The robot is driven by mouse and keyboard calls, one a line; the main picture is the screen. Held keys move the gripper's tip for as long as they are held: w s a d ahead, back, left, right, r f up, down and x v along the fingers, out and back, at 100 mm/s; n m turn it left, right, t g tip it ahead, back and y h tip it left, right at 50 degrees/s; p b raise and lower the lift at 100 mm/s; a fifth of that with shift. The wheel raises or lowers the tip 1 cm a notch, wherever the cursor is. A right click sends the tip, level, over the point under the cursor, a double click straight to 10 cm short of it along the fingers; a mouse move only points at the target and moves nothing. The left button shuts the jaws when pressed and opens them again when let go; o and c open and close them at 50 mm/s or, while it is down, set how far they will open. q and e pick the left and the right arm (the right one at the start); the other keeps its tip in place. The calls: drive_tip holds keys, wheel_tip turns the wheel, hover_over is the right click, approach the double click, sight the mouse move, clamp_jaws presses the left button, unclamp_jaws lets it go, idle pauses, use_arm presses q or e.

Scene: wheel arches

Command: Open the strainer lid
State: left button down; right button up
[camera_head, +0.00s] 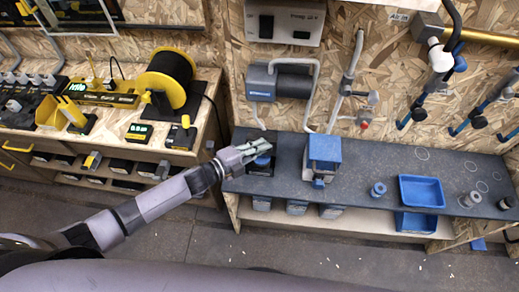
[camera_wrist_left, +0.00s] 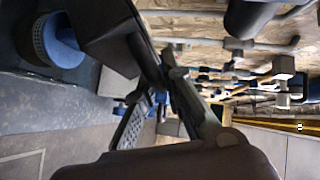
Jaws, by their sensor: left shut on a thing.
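My left gripper (camera_head: 258,146) reaches the left end of the dark grey worktop, above a dark unit with a blue round part (camera_head: 262,161). It is shut on a dark flat piece (camera_wrist_left: 104,30), which looks like the strainer lid; its edges are partly hidden by the fingers. In the left wrist view the dark fingers (camera_wrist_left: 160,75) close on this piece. A blue round part with a dark mesh-like face (camera_wrist_left: 58,40) shows beside it, apart from the fingers. My right gripper is not in view.
A blue-topped box (camera_head: 324,148) stands right of the gripper. Farther right are a blue ring (camera_head: 378,189) and a blue tray (camera_head: 421,191). A grey wall unit with a pipe (camera_head: 280,82) hangs behind. A yellow-black cable reel (camera_head: 168,77) stands on the left bench.

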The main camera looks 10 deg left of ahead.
use_arm(q)
drive_tip(key=shift+w+r, duration=0.1)
drive_tip(key=shift+w, duration=0.05)
drive_tip(key=c, duration=1.7)
unclamp_jaws()
drive_tip(key=v, duration=1.2)
drive_tip(key=shift+a, duration=0.1)
